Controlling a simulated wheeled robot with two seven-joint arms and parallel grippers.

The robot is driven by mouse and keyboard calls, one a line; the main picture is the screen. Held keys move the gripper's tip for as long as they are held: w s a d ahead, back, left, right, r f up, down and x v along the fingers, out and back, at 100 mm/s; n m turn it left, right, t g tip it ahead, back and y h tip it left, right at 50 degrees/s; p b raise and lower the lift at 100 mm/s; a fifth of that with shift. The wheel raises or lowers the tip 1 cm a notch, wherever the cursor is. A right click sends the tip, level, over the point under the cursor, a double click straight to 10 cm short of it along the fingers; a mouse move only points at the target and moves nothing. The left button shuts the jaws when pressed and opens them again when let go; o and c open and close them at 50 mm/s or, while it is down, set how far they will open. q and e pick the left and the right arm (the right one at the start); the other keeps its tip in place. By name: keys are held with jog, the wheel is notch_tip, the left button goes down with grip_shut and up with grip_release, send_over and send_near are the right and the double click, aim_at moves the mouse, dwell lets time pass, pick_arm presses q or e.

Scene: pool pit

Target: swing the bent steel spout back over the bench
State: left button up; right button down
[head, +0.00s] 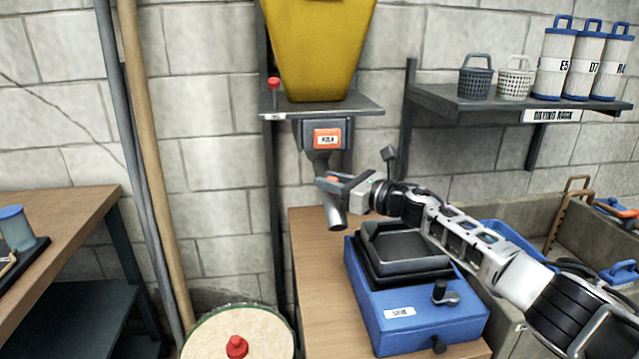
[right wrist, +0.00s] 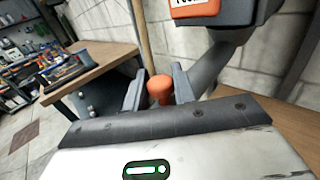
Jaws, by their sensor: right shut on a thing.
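The bent steel spout (head: 337,213) hangs below the yellow hopper (head: 318,45). In the head view its open end shows against the back left part of the wooden bench (head: 312,262), left of the blue sieve box (head: 415,315). I cannot tell its exact height over the bench. My right gripper (head: 331,182) is at the spout, shut on its orange knob. In the right wrist view the orange knob (right wrist: 160,88) sits between the two fingers, with the grey spout pipe (right wrist: 211,66) just behind on the right. My left gripper is not in view.
A grey tray (head: 405,250) sits on the sieve box under my right forearm. A round drum (head: 262,335) with a red knob stands on the floor left of the bench. Poles (head: 150,150) lean on the wall. A drying rack (head: 490,100) and a sink (head: 545,215) are at right.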

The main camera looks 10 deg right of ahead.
jog(key=shift+d, duration=0.1)
jog(key=c, duration=1.2)
grip_release()
jog(key=shift+s, duration=0.1)
jog(key=b+v, duration=0.2)
jog(key=v, duration=1.3)
jog(key=shift+s+d, duration=0.25)
jog(key=shift+s, duration=0.05)
